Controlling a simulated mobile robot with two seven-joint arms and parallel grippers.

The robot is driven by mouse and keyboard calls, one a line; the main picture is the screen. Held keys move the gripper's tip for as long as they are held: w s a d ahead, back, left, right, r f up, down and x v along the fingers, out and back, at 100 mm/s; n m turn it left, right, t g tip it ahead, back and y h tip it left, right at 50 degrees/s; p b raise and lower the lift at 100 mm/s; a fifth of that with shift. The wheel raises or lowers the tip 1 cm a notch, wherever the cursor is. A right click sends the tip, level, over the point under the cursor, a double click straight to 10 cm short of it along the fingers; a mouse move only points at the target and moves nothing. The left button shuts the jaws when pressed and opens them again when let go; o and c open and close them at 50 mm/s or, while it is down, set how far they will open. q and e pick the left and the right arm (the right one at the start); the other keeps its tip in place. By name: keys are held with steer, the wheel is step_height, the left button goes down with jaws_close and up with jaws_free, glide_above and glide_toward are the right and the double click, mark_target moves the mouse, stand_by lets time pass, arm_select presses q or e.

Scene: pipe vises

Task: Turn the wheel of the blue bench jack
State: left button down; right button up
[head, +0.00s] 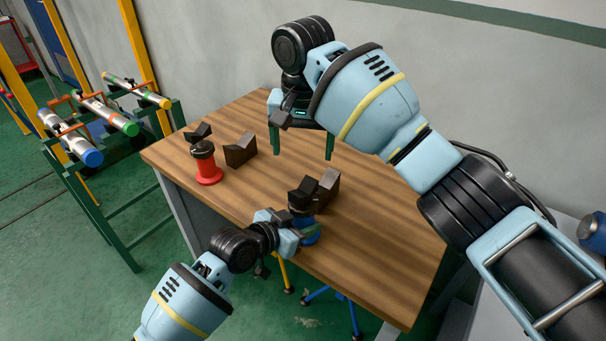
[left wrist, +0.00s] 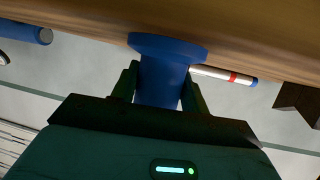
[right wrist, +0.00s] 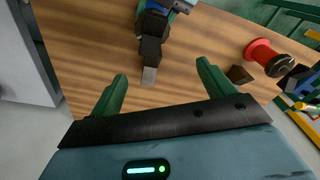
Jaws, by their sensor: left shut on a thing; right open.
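The blue bench jack (head: 309,236) stands near the front edge of the wooden table, partly hidden by my left gripper (head: 300,232). Its dark upper part (head: 302,207) shows above the gripper; the wheel is hard to make out. In the left wrist view my left gripper (left wrist: 164,80) is shut around the blue body (left wrist: 164,78), just by its wide flange (left wrist: 168,46). My right gripper (head: 302,146) is open and empty, fingers pointing down over the table's back part. In the right wrist view (right wrist: 162,72), the jack's dark top (right wrist: 152,45) lies ahead between the fingertips.
A red jack (head: 208,168) with a black top stands at the table's left (head: 270,205). Dark wedge blocks (head: 241,150) stand beside it, and another (head: 329,187) is close behind the blue jack. A green rack (head: 113,190) holds pipes at left. The table's right side is clear.

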steer(key=w+a+r+t+y, duration=0.2)
steer(key=w+a+r+t, duration=0.1)
steer(key=w+r+t, duration=1.2)
steer(key=s+a+r+n+t+y, duration=0.1)
steer(key=s+a+r+n+y, duration=0.2)
steer(key=a+r+n+y, duration=0.65)
steer(key=s+a+f+n+g+y, duration=0.1)
steer(key=s+a+n+g+y, duration=0.6)
steer(key=n, duration=0.3)
steer(key=s+f+n+g+h, duration=0.55)
steer(key=f+g, duration=0.35)
steer(key=f, duration=0.2)
steer(key=d+f+h, duration=0.6)
steer(key=d, duration=0.3)
steer(key=s+d+f+g+h, duration=0.1)
steer(key=d+f+h, duration=0.5)
steer(key=d, duration=0.4)
steer(key=shift+s+d+f+n+h, duration=0.2)
steer(key=shift+d+f+n+h, duration=0.1)
steer(key=shift+h, duration=0.2)
